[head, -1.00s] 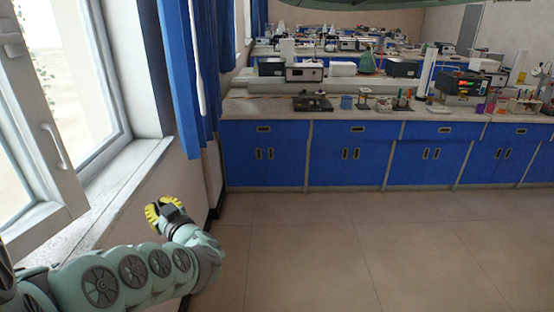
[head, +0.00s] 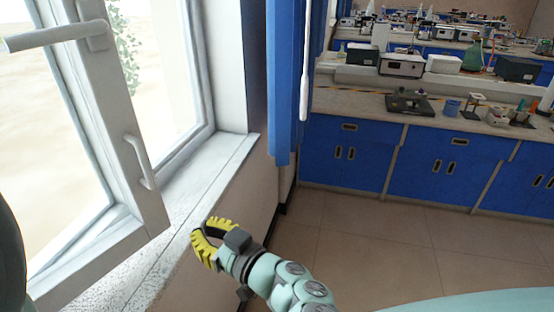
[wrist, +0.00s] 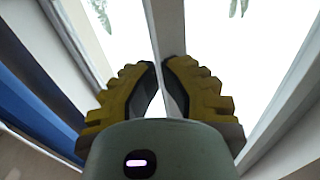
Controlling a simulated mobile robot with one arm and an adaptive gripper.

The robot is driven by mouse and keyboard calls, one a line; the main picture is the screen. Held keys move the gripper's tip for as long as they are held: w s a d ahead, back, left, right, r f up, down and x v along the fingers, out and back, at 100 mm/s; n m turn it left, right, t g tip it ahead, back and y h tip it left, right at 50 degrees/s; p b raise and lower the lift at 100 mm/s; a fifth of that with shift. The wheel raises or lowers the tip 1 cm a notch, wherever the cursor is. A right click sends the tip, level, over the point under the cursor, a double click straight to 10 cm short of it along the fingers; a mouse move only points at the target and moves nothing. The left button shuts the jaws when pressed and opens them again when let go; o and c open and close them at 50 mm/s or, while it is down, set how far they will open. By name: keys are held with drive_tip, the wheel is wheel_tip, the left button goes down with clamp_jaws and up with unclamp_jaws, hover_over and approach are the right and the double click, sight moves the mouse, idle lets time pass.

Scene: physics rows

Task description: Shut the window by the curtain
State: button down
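The window's white sash (head: 105,120) stands swung open into the room at the left of the head view. It has a small pull handle (head: 140,162) on its edge and a lever handle (head: 55,36) higher up. The blue curtain (head: 284,85) hangs to the right of the window opening. My gripper (head: 200,236) is over the sill, to the right of and below the pull handle, apart from the sash. In the wrist view its yellow fingers (wrist: 161,66) have a narrow gap between the tips, with nothing held; a white frame bar shows beyond them.
The white sill (head: 190,195) runs under the window, with the wall below it. Blue cabinets (head: 345,155) with a bench top carrying lab equipment stand at the back right. The tiled floor (head: 410,235) in between is clear.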

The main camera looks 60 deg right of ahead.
sight(158, 201)
drive_tip(key=w+p, duration=0.3)
drive_tip(key=w, duration=0.9)
drive_tip(key=shift+w+d+r+p, duration=0.1)
drive_tip(key=shift+w+r+p, duration=0.1)
drive_tip(key=shift+p, duration=0.2)
drive_tip(key=shift+w+f, duration=0.25)
drive_tip(key=shift+w, duration=0.35)
